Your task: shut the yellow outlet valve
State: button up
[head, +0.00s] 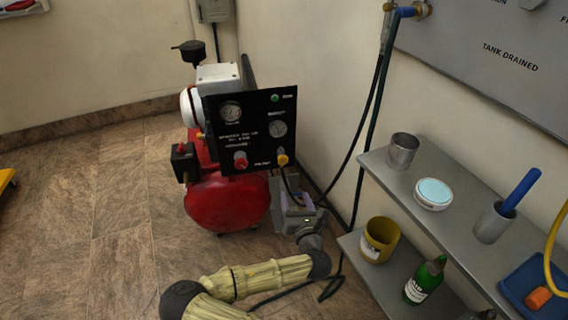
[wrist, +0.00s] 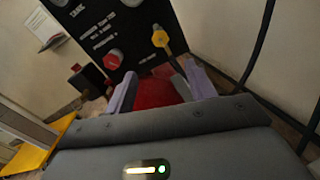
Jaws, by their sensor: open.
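The yellow outlet valve (head: 283,160) sits at the lower right of the black compressor panel (head: 252,125), with a dark hose below it. In the wrist view the yellow valve (wrist: 160,39) shows ahead of my gripper, beyond the fingertips and nearer the right finger. My gripper (head: 287,187) is just below and in front of the panel in the head view. In the wrist view its two grey fingers (wrist: 160,80) are spread apart and empty, with the red tank behind them. I see no contact with the valve.
A red knob (wrist: 114,58) is left of the valve on the panel. The red tank (head: 227,203) is below. Black hoses (head: 372,110) hang at the right by the wall. A grey shelf (head: 420,215) with cups and a green bottle (head: 425,280) is at right.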

aim_at(283, 161)
jog(key=b+x, duration=0.3)
jog(key=x, duration=1.4)
jog(key=shift+f+b, duration=0.1)
jog(key=shift+b, duration=0.25)
jog(key=shift+c, duration=0.2)
jog(key=c, duration=0.9)
